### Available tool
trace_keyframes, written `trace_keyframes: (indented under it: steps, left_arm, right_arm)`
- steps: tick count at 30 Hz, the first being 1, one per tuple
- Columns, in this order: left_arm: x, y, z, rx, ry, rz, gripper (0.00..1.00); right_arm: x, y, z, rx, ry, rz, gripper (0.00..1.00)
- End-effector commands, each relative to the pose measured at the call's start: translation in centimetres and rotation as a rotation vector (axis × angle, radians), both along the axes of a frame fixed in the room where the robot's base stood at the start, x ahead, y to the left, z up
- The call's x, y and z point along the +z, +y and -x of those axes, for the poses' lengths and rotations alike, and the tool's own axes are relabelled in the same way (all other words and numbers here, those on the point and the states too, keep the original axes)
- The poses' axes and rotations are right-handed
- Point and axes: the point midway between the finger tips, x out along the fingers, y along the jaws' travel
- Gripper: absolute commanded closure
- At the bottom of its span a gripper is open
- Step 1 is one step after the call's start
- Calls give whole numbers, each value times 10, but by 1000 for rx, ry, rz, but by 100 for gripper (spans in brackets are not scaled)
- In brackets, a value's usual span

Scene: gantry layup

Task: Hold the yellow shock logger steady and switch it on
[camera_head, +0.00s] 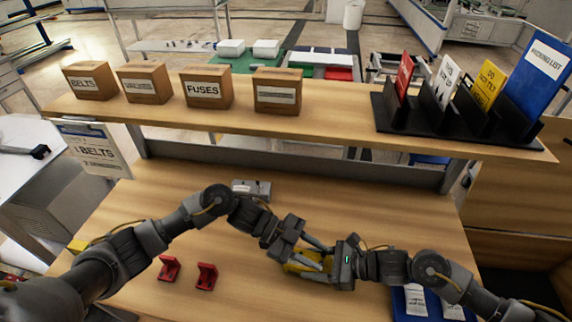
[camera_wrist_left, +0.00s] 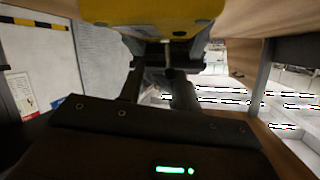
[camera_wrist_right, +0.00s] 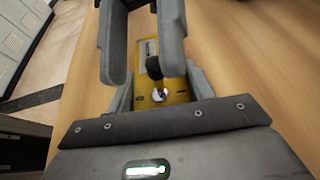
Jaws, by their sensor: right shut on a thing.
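The yellow shock logger (camera_head: 294,266) is above the wooden bench, partly hidden by my grippers. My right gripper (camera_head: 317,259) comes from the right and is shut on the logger. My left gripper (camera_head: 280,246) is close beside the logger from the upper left. In the left wrist view a yellow part of the logger (camera_wrist_left: 150,12) fills the top; the fingertips are dark and unclear, so I cannot tell their opening.
Two red brackets (camera_head: 206,277) stand on the bench at left. A shelf (camera_head: 330,121) above carries cardboard boxes and a black file rack (camera_head: 388,124).

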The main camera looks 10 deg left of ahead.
Motion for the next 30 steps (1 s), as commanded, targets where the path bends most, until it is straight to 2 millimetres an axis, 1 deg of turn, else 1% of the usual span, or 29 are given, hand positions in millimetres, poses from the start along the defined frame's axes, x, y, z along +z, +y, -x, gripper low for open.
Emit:
trace_keyframes:
  steps: [1,2,3,19,20,21,24,30]
  left_arm:
    - [-1,1,8,-2,-89,9,67]
    - [-2,2,11,-1,-149,15,67]
    - [1,8,8,2,-187,17,67]
    - [42,113,-11,3,-173,14,67]
    - [42,112,-15,12,-174,24,67]
    - [42,106,-24,34,-179,40,67]
    - [43,98,-44,89,-197,72,67]
    - [45,88,-86,198,-244,130,67]
  right_arm:
    - [0,0,-1,-1,0,0,75]
    - [0,0,-1,-2,-1,0,75]
    - [0,0,-1,-2,-1,0,75]
    - [0,0,0,-1,0,0,75]
    - [0,0,0,-1,0,0,75]
    - [0,0,0,-1,0,0,75]
    - [0,0,0,-1,0,0,75]
    - [0,0,0,-1,0,0,75]
